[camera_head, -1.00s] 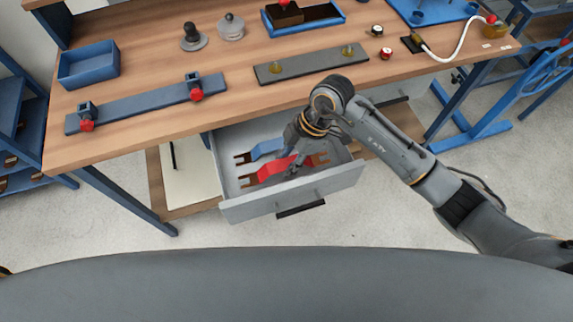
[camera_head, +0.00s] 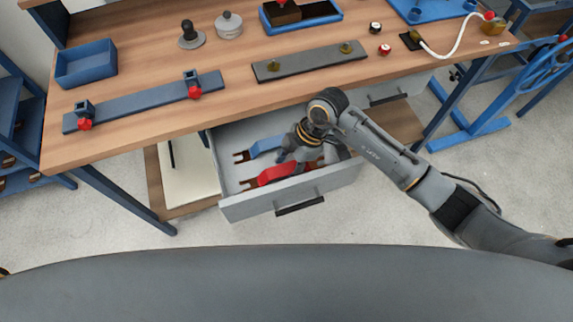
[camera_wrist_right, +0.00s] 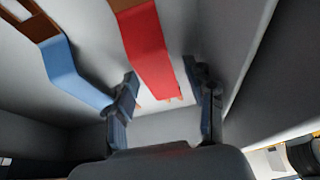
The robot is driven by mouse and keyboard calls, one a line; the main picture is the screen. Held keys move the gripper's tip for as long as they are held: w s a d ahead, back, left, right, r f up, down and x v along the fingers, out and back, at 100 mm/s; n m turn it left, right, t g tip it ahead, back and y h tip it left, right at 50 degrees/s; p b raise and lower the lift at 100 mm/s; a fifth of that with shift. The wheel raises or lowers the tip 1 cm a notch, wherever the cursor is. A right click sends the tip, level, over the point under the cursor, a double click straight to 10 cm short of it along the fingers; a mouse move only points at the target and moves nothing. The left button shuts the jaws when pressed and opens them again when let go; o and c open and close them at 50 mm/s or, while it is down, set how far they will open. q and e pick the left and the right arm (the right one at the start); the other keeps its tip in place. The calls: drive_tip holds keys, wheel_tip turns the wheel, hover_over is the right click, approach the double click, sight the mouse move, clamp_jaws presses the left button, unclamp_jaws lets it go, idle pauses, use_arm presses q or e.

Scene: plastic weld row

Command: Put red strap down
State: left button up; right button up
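The red strap (camera_head: 277,173) lies in the open grey drawer (camera_head: 262,203), with brown ends. My right gripper (camera_head: 291,163) is inside the drawer at the strap, covering part of it in the head view. In the right wrist view its two fingers (camera_wrist_right: 166,100) stand apart, and the red strap (camera_wrist_right: 150,50) runs between and beyond them without both fingers touching it. A blue strap (camera_head: 266,146) lies beside it, further back in the drawer; it also shows at the left of the right wrist view (camera_wrist_right: 72,75). My left gripper is not in view.
The wooden bench top (camera_head: 225,105) overhangs the drawer's back. On it are a blue bar with red-knobbed clamps (camera_head: 145,103), a dark plate (camera_head: 308,62) and a blue bin (camera_head: 86,64). The drawer walls stand close around my right gripper.

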drive_tip(key=v, duration=1.2)
drive_tip(key=shift+r+p, duration=0.2)
drive_tip(key=shift+p, duration=0.2)
drive_tip(key=shift+a, duration=0.1)
